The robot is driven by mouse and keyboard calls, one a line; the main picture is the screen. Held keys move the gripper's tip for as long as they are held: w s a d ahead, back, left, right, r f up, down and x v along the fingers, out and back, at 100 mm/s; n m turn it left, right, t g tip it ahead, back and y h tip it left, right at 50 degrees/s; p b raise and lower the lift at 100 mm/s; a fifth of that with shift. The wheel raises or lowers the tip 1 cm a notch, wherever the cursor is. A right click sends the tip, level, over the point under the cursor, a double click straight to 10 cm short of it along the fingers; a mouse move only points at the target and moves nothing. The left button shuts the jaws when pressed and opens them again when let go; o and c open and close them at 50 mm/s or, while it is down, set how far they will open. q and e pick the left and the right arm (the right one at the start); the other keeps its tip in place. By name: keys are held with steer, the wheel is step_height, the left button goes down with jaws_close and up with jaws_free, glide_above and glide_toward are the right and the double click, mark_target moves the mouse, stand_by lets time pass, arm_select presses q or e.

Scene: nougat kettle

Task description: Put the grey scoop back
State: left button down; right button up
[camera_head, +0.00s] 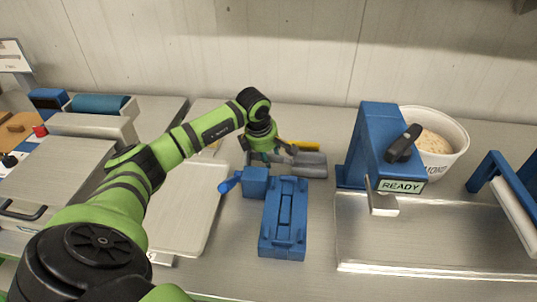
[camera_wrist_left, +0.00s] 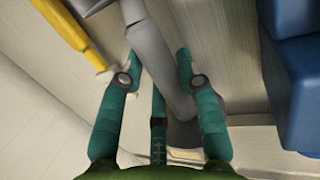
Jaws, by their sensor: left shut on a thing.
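The grey scoop (camera_head: 311,160) is at the back of the counter, behind the blue fixture. My left gripper (camera_head: 272,156) is at its left end. Whether the scoop touches the counter is hard to tell. My right gripper is in neither view.
A yellow-handled tool (camera_head: 302,145) lies just behind the scoop; its handle (camera_wrist_left: 66,25) shows in the wrist view. A blue fixture (camera_head: 284,232) stands in front. Right of it are a blue machine marked READY (camera_head: 378,140), a white tub (camera_head: 448,160) and a metal tray (camera_head: 430,270).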

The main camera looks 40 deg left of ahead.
arm_select(q)
steer(key=c, duration=0.9)
jaws_free()
steer(key=shift+o, duration=0.2)
steer(key=shift+r, duration=0.2)
steer(key=b+v, duration=0.2)
steer(key=v, duration=0.9)
steer(key=shift+r+b, duration=0.3)
steer(key=shift+r, duration=0.05)
steer(key=shift+s, duration=0.15)
